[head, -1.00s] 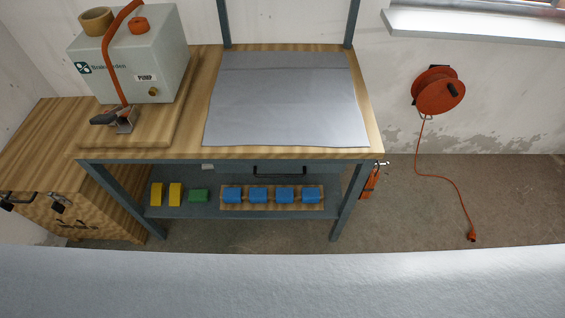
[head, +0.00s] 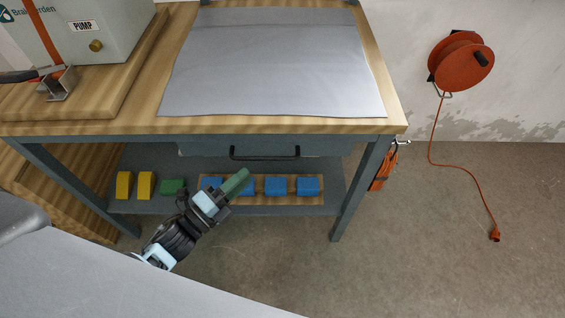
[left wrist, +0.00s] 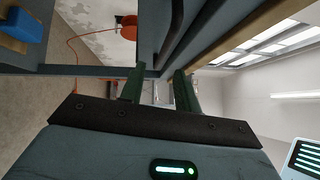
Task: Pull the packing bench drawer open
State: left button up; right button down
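The packing bench drawer (head: 305,148) is a blue-grey box front just under the bench top, and it looks shut. Its black bar handle (head: 265,157) runs across the front. My left gripper (head: 243,178) is in front of and below the handle, near its left half, apart from it as far as I can tell. In the left wrist view, the two dark green fingers (left wrist: 158,82) stand apart with nothing between them. The dark handle (left wrist: 177,25) shows beyond the fingertips. My right gripper is in neither view.
The bench top (head: 398,124) holds a grey mat (head: 275,65) and a pump box (head: 95,30). Yellow, green and blue blocks (head: 277,187) lie on the lower shelf. A bench leg (head: 362,190) stands right of the drawer. Floor at right is mostly clear.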

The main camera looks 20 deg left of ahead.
aim_at(265, 157)
pick_arm(q)
jog(key=shift+x, duration=4.15)
jog(key=shift+r, duration=0.15)
jog(key=shift+c, duration=0.4)
grip_shut()
